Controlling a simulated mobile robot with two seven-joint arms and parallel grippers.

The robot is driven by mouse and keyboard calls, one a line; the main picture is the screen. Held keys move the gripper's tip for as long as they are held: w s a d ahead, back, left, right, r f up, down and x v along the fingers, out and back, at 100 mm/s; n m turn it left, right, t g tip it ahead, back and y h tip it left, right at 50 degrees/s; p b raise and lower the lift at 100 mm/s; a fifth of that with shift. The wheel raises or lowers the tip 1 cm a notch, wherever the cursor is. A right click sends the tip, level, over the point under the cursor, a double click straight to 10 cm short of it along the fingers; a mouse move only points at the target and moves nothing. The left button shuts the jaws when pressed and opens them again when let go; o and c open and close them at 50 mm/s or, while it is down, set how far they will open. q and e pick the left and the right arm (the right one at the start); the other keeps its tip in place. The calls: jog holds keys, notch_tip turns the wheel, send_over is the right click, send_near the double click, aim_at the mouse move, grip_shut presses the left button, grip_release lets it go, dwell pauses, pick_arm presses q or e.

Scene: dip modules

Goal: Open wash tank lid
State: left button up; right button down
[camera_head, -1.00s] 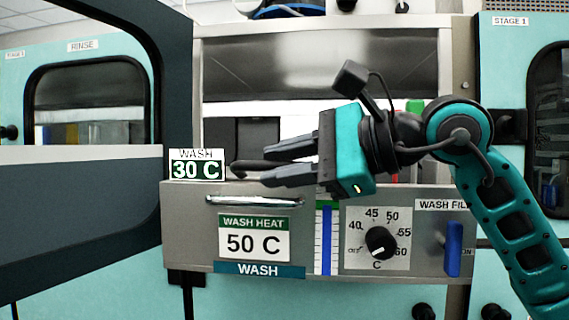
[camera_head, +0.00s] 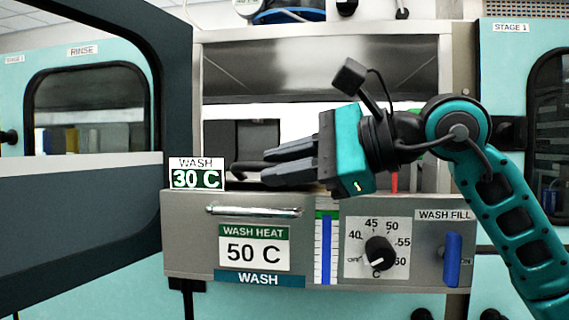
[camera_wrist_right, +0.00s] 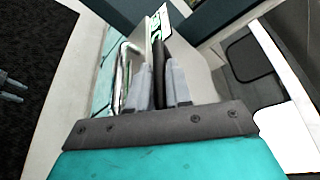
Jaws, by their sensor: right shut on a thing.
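The wash tank (camera_head: 190,270) is a grey metal box with a WASH label (camera_head: 258,279) and a WASH HEAT 50 C card on its front. My right gripper (camera_head: 272,168) reaches in from the right just above the front panel's top edge. It is shut on a dark, curved handle (camera_head: 243,167), whose end sticks out left of the fingers. In the right wrist view, the dark handle (camera_wrist_right: 158,75) runs between the two grey fingers. I cannot clearly make out the lid's surface or its angle.
A WASH 30 C sign (camera_head: 196,174) stands left of the fingers. A silver bar (camera_head: 255,210), a dial (camera_head: 380,252) and a blue WASH FILL lever (camera_head: 453,259) are on the front. A dark framed door (camera_head: 80,215) fills the left side.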

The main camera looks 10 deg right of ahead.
notch_tip(320, 180, up, 2)
jog(key=shift+w+d+r+m+p, duration=0.15)
jog(key=shift+m+p, duration=0.15)
jog(key=shift+p, duration=0.35)
pick_arm(q)
notch_tip(320, 180, up, 9)
jog(key=s+a+y+p, duration=0.1)
jog(key=a+p, duration=0.1)
jog(key=p, duration=0.9)
jog(key=shift+s+a, duration=0.2)
jog(key=shift+a, duration=0.2)
pick_arm(e)
jog(key=w+d+r+m+g, duration=0.1)
jog(key=w+r, duration=0.4)
jog(key=r, duration=0.5)
jog(key=shift+d+m+g, duration=0.25)
jog(key=shift+m+g, duration=0.05)
jog(key=shift+m, duration=0.3)
pick_arm(q)
jog(key=shift+c, duration=0.2)
